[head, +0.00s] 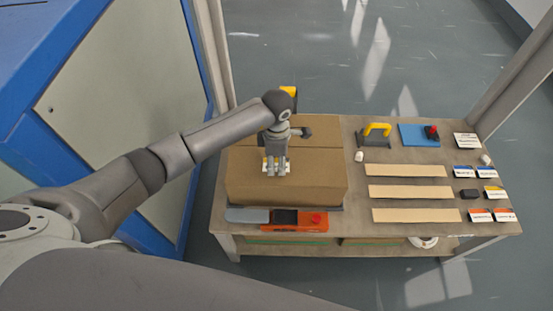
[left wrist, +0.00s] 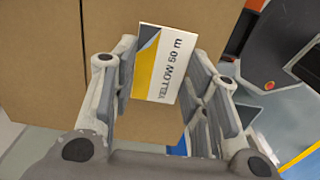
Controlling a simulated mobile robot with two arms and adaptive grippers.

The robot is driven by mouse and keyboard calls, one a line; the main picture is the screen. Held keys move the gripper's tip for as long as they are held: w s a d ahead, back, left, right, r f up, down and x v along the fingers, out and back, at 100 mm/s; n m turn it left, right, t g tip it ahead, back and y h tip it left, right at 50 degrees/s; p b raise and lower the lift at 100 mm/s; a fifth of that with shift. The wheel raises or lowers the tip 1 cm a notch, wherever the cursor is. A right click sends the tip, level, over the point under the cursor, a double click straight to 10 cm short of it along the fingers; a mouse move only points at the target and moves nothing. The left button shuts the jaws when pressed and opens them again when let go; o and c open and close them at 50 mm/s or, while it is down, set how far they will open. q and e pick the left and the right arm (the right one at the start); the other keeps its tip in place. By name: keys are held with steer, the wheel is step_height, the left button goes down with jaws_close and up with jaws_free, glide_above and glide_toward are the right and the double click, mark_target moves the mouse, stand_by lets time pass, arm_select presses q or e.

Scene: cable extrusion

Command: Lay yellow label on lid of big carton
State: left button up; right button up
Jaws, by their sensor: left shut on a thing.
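The big carton (head: 325,180) is a brown closed box on the left part of the table, its lid seam running across the top. My left gripper (head: 275,168) points down over the front half of its lid. It is shut on a white label with a yellow stripe and a grey corner, printed "YELLOW 50 m" (left wrist: 166,65). In the left wrist view the label sits between the two fingers, with the carton lid (left wrist: 40,60) behind it. I cannot tell whether the label touches the lid. My right gripper is not in view.
An orange and grey device (head: 300,226) lies along the table edge before the carton. To the right are cardboard strips (head: 405,171), several small labels (head: 482,215), a yellow-handled tool (head: 376,130) and a blue pad (head: 410,134). A blue-framed cabinet (head: 120,110) stands left.

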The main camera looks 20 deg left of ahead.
arm_select(q)
steer(key=shift+f+b, duration=0.6)
steer(key=shift+f, duration=0.05)
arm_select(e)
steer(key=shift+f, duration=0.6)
arm_select(q)
steer(key=o, duration=0.7)
steer(key=shift+o, duration=0.2)
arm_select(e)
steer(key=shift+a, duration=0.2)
arm_select(q)
steer(key=shift+r, duration=0.15)
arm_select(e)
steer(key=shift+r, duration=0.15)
